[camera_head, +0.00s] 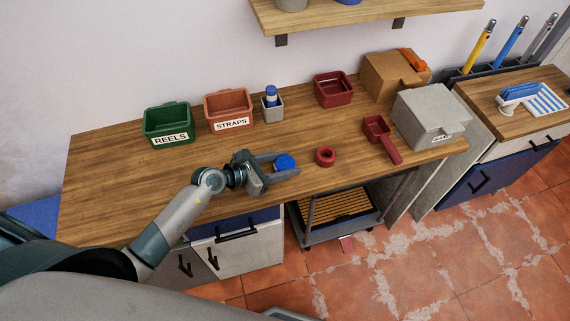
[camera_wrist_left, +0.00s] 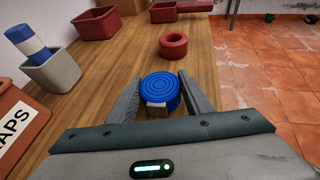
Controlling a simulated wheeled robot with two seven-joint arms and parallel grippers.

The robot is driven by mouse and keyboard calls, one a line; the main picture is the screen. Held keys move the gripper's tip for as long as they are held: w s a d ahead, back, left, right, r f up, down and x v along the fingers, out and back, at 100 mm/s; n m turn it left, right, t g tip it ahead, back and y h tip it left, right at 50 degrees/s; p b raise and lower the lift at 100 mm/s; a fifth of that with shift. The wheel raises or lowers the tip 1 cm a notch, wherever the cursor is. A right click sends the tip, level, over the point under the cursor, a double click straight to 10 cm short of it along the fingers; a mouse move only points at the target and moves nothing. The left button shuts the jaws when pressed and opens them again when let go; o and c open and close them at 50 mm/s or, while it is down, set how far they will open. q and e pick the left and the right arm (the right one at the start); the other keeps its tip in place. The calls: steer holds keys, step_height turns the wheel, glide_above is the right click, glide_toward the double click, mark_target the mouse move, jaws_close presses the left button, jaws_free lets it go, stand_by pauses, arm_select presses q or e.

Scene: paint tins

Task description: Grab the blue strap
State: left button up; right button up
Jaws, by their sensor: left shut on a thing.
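The blue strap (camera_head: 285,162) is a coiled roll on the wooden workbench, near its front edge. In the left wrist view the blue strap (camera_wrist_left: 160,90) shows spiral rings and a pale tab on its near side. My left gripper (camera_head: 283,163) has a finger on each side of the roll and is shut on it. In the left wrist view the fingers of my left gripper (camera_wrist_left: 160,97) flank the roll. My right gripper is in neither view.
A red roll (camera_head: 325,156) lies just right of the strap. A red scoop-like container (camera_head: 379,136) and a grey box (camera_head: 428,116) stand further right. The STRAPS bin (camera_head: 229,110), green REELS bin (camera_head: 168,124) and grey cup (camera_head: 272,108) stand behind. The bench's left part is clear.

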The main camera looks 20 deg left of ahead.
mark_target(285, 165)
arm_select(q)
steer(key=shift+r, duration=0.1)
steer(key=shift+r, duration=0.55)
steer(key=r, duration=0.3)
steer(key=shift+s+d+b, duration=0.2)
steer(key=shift+s+b, duration=0.15)
steer(key=shift+s, duration=0.05)
steer(key=s+d+r+b, duration=0.1)
steer(key=s+d+r, duration=0.3)
steer(key=s, duration=0.6)
steer(key=shift+r+b, duration=0.35)
steer(key=shift+r, duration=1.05)
